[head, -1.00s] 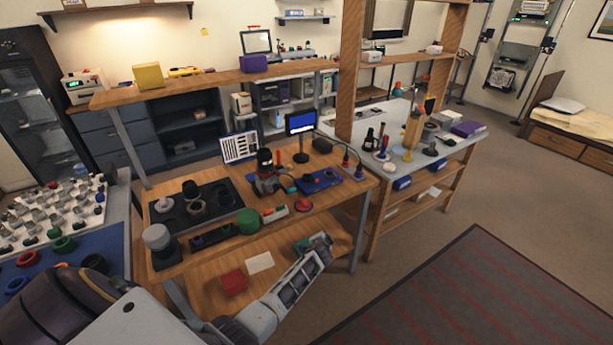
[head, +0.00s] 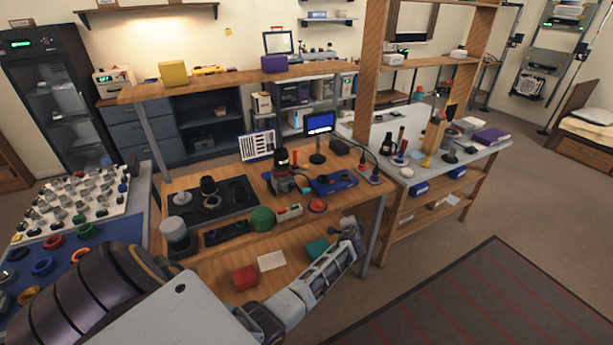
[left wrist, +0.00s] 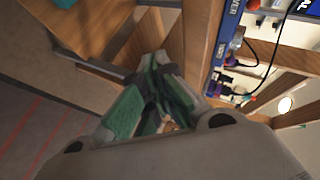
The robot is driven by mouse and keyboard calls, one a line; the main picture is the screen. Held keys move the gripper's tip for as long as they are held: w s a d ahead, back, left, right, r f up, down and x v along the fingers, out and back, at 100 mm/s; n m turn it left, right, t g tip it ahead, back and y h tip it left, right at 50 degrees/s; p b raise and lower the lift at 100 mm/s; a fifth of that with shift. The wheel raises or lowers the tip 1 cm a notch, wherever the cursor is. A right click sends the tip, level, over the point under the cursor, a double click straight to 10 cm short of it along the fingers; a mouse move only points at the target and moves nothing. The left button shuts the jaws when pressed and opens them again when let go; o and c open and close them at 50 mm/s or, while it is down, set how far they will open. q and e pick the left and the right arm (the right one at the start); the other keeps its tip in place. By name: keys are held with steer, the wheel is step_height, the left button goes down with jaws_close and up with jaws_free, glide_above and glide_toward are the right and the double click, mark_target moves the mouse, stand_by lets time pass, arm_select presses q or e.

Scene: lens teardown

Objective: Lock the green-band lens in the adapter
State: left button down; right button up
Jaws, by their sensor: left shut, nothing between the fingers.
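My left gripper (head: 350,230) is shut and empty at the front right of the wooden bench, near its right leg. In the left wrist view its green-padded fingers (left wrist: 152,100) are together, with wooden bench parts behind them. A dark, upright lens-like piece (head: 281,158) stands on a small device (head: 285,180) on the bench. Another dark cylinder (head: 208,186) stands in the black tray (head: 235,208). I cannot make out a green band on either, nor tell which part is the adapter. My right gripper is not in view.
A green cylinder (head: 262,218) and grey cylinder (head: 173,229) stand along the bench front. The lower shelf holds a red box (head: 244,278), a pale card (head: 271,261) and a teal box (head: 316,248). A monitor (head: 320,124) stands behind. Open floor lies right of the bench.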

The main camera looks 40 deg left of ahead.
arm_select(q)
steer(key=s+a+r+g+y, duration=0.1)
steer(key=s+a+r+y, duration=0.2)
steer(key=r, duration=0.5)
steer(key=s+a+r+g+y, duration=0.1)
steer(key=s+a+r+y, duration=0.1)
steer(key=a+r+y, duration=0.4)
step_height(320, 180, up, 3)
steer(key=shift+s+a+g, duration=0.4)
steer(key=shift+a, duration=0.2)
